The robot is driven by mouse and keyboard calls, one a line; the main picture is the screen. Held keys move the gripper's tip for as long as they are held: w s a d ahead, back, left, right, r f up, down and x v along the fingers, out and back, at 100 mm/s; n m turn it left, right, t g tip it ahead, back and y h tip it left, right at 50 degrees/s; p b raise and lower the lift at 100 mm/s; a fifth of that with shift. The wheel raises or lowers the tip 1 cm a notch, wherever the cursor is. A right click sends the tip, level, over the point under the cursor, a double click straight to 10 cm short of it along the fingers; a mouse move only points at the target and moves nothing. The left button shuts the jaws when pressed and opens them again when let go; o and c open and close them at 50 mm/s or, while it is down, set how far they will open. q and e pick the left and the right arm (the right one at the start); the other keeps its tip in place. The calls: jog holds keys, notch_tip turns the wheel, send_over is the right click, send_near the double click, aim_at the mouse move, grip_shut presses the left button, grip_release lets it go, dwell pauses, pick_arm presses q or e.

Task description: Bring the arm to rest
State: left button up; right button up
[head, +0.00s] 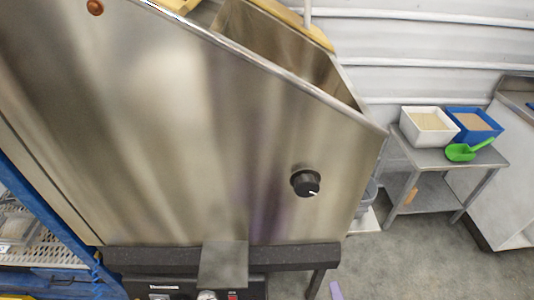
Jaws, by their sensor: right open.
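Only a small pale purple tip (336,291) shows at the bottom edge, right of centre. I take it for part of my right gripper; the rest is out of frame. It is below and apart from the black knob, with grey floor behind it. Nothing is seen held at this tip. My left gripper is not in view.
A large steel hopper (150,130) with a black knob (306,183) fills the left and centre. A grey spout plate (222,265) juts out below it. At right, a steel table (425,158) bears a white bin (408,128), a blue bin (478,138) and a green scoop (460,153).

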jog(key=s+d+f+n+g+h, duration=0.1)
jog(key=s+d+f+n+g, duration=0.25)
jog(key=d+f+n, duration=0.35)
jog(key=s+d+f+n+g, duration=0.2)
jog(key=d+f+n+g, duration=0.35)
jog(key=d+f, duration=0.4)
jog(key=s+d+f+n+g+h, duration=0.2)
jog(key=s+d+f+g+h, duration=0.1)
jog(key=s+d, duration=0.4)
jog(key=s+d+f+n+g+h, duration=0.25)
jog(key=s+d, duration=0.25)
jog(key=d, duration=0.3)
jog(key=s+a+f+m+g+y, duration=0.1)
jog(key=s+a+f+y, duration=0.2)
jog(key=a, duration=1.1)
jog(key=s+a+f+g+y, duration=0.1)
jog(key=s+a+f, duration=0.25)
jog(key=a, duration=0.95)
pick_arm(q)
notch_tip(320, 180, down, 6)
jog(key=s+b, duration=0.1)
jog(key=b, duration=0.5)
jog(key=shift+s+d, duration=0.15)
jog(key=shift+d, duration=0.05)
pick_arm(e)
notch_tip(320, 180, down, 7)
jog(key=shift+w+d+r, duration=0.2)
jog(key=shift+d, duration=0.25)
jog(key=shift+g, duration=0.25)
